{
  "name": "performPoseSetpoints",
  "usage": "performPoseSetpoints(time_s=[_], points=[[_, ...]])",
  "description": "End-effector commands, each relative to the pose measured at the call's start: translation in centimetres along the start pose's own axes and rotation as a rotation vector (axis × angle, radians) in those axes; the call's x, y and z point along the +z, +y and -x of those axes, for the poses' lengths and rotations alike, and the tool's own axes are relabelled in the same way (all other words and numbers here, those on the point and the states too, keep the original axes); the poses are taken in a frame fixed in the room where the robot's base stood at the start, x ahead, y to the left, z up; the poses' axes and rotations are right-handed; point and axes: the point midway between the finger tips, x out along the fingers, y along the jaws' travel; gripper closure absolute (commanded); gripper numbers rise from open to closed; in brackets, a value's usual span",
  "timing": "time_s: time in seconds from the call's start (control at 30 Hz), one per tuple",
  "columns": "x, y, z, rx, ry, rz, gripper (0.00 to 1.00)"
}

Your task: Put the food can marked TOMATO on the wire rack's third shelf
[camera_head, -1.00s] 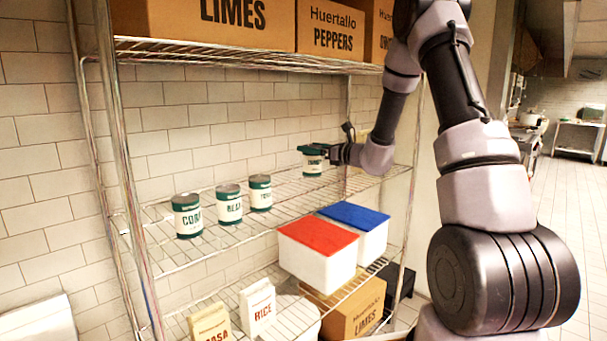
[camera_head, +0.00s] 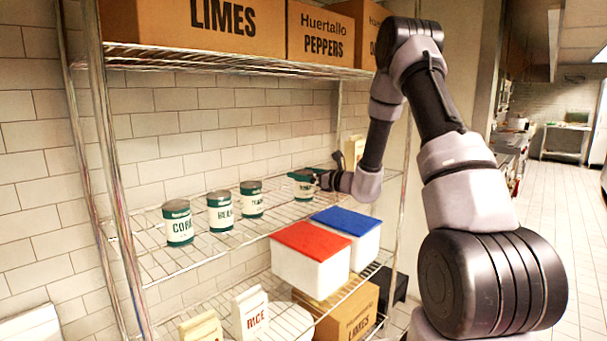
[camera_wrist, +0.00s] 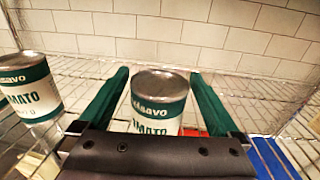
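The food can marked TOMATO (camera_head: 303,190) is white and green with a metal lid. It is upright at the wire shelf (camera_head: 205,243) below the boxes and appears to touch the wires. The can also shows in the wrist view (camera_wrist: 158,108), between the green fingers of my gripper (camera_wrist: 160,75). The head view shows my gripper (camera_head: 304,173) reaching in from the right. Another TOMATO can (camera_head: 252,200) stands to the left and shows in the wrist view (camera_wrist: 29,92).
Further left stand a BEANS-like can (camera_head: 220,213) and a CORN-like can (camera_head: 178,224). Boxes (camera_head: 235,30) fill the shelf above. Red-lidded (camera_head: 311,262) and blue-lidded (camera_head: 347,227) containers stand below. A rack post (camera_head: 401,200) is right of my gripper.

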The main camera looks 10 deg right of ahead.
Motion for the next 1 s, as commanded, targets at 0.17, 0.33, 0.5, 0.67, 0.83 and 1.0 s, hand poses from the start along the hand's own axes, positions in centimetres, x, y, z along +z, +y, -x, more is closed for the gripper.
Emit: performPoseSetpoints(time_s=[0.17,0.33,0.5,0.67,0.83,1.0], points=[[0.1,0.0,0.0,0.0,0.0,0.0,0.0],[0.3,-0.1,0.5,-0.002,0.0,0.0,0.0],[0.3,-0.1,3.6,-0.004,0.001,-0.001,0.0],[0.3,-0.1,7.1,-0.004,0.001,-0.001,0.0],[0.3,-0.1,10.2,-0.003,0.001,0.0,0.0],[0.4,0.1,11.7,0.002,0.0,0.002,0.0]])
